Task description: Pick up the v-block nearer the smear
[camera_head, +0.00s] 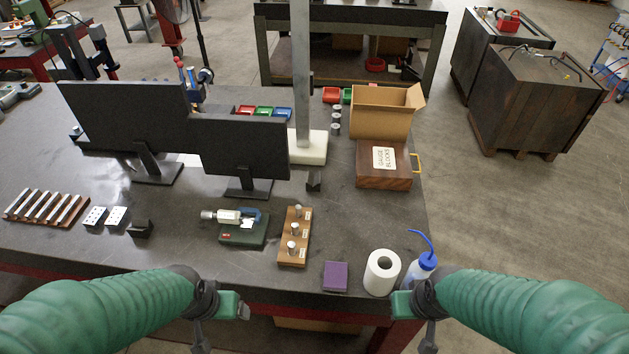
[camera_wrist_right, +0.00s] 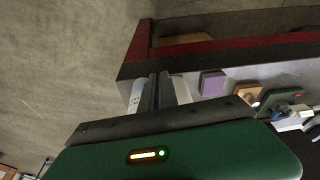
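One dark v-block (camera_head: 141,228) sits on the bench at the left, beside two white drilled blocks. A second dark v-block (camera_head: 314,180) stands farther back, right of the monitors and left of the wooden gauge box. I cannot make out a smear for certain; a pale patch (camera_head: 190,159) shows partly hidden behind the monitors. My left gripper (camera_head: 201,338) hangs at the bench's front edge, well short of both v-blocks; its fingers are too unclear to read. My right gripper (camera_head: 430,340) is in front of the bench; in the wrist view its fingers (camera_wrist_right: 161,88) look closed together and empty.
A micrometer on a green base (camera_head: 243,230), a wooden pin board (camera_head: 294,238), a purple block (camera_head: 335,276), a paper roll (camera_head: 381,272) and a wash bottle (camera_head: 422,268) line the front. Monitors (camera_head: 240,148) and a tall column (camera_head: 301,80) stand behind.

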